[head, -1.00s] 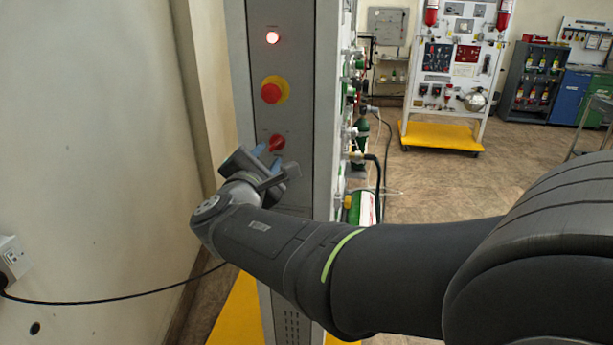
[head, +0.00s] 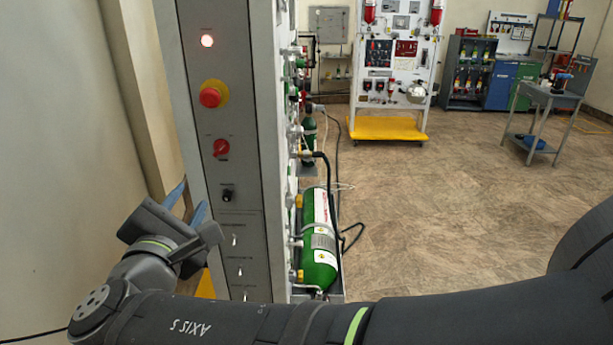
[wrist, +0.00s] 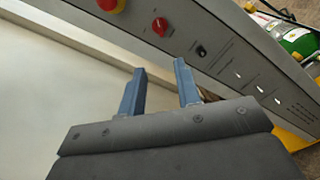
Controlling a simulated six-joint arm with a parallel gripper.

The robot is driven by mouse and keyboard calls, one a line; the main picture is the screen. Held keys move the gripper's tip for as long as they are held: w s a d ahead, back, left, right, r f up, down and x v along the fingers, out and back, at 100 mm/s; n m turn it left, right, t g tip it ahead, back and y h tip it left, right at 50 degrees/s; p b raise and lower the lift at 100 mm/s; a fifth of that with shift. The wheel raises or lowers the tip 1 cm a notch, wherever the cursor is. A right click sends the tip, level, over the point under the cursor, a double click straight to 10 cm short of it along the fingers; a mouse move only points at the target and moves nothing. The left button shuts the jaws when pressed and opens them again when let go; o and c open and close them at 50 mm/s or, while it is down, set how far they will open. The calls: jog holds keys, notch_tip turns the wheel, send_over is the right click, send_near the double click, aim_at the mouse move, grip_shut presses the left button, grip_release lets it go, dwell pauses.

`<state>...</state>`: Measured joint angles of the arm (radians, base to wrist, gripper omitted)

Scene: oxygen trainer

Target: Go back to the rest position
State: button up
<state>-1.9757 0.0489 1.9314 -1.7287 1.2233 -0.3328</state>
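My gripper (head: 187,203) is at the lower left of the head view, beside the left edge of the grey trainer panel (head: 242,120). Its two blue fingers stand apart with nothing between them. In the wrist view the open fingers (wrist: 160,88) point toward the pale wall and the panel's edge, clear of the controls. The red rotary knob (head: 221,147) sits on the panel above and to the right of the fingers. It also shows in the wrist view (wrist: 160,27).
The panel carries a lit lamp (head: 207,41), a red emergency button (head: 210,96), a black knob (head: 227,194) and several toggle switches. A wall (head: 60,150) is close on the left. Open floor lies right.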

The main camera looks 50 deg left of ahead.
aim_at(219, 151)
jog(key=shift+w+a, duration=0.1)
dwell(0.4)
jog(key=x, duration=1.7)
jog(key=shift+w+f, duration=0.1)
